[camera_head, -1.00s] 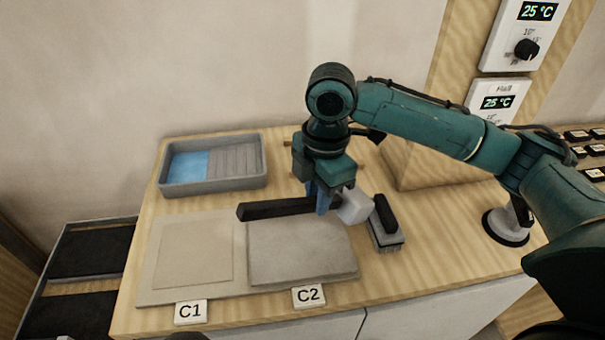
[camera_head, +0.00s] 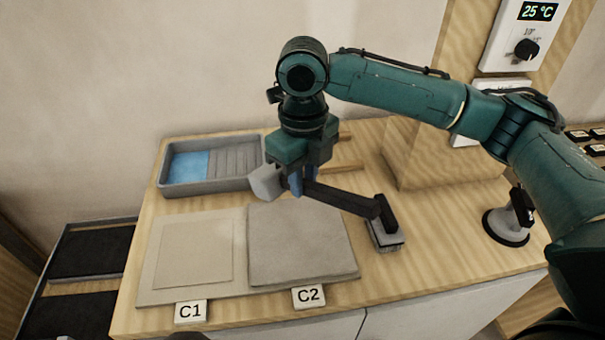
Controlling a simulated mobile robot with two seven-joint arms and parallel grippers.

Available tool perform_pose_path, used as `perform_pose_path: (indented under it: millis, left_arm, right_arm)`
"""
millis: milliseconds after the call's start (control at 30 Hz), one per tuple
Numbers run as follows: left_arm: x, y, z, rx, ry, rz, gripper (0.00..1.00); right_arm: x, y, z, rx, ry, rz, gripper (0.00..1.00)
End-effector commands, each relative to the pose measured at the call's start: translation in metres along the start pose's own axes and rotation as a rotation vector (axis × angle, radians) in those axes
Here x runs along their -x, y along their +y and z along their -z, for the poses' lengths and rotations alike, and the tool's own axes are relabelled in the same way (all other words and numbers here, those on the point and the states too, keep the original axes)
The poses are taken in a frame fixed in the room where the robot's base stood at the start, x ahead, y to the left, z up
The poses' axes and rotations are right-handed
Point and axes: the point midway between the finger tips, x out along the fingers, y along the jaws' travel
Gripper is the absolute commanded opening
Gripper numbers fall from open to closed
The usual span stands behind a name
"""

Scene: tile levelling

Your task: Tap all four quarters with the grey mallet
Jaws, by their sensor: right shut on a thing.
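My right gripper (camera_head: 296,185) is shut on the mallet, above the back edge of the right-hand tile. The mallet has a light grey head (camera_head: 265,182) on the left and a black handle (camera_head: 338,198) running to the right. The head is in the air near the back left corner of the grey tile (camera_head: 302,248) behind the C2 label. A beige square (camera_head: 190,255) lies behind the C1 label, on the same board. No marks divide the tile into quarters. My left gripper is not in view.
A black-handled brush (camera_head: 386,232) stands right of the tile, and the mallet handle's end overlaps it in the picture. A grey tray (camera_head: 215,188) with a blue patch is at the back left. A suction cup (camera_head: 507,227) stands right.

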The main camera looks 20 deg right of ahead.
Motion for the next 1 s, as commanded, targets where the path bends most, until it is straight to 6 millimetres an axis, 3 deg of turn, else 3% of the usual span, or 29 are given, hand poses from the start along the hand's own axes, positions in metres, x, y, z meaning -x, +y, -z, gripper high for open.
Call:
perform_pose_path:
  millis: [200, 467, 1000]
  left_arm:
    - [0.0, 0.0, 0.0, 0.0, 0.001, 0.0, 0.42]
    - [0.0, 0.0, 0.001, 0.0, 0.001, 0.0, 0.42]
    - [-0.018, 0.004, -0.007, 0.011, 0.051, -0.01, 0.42]
  right_arm:
    - [0.004, 0.001, -0.003, 0.144, -0.008, 0.002, 0.0]
    - [-0.008, 0.001, -0.003, 0.16, -0.007, 0.0, 0.0]
    - [-0.081, 0.001, -0.003, 0.159, -0.01, 0.002, 0.0]
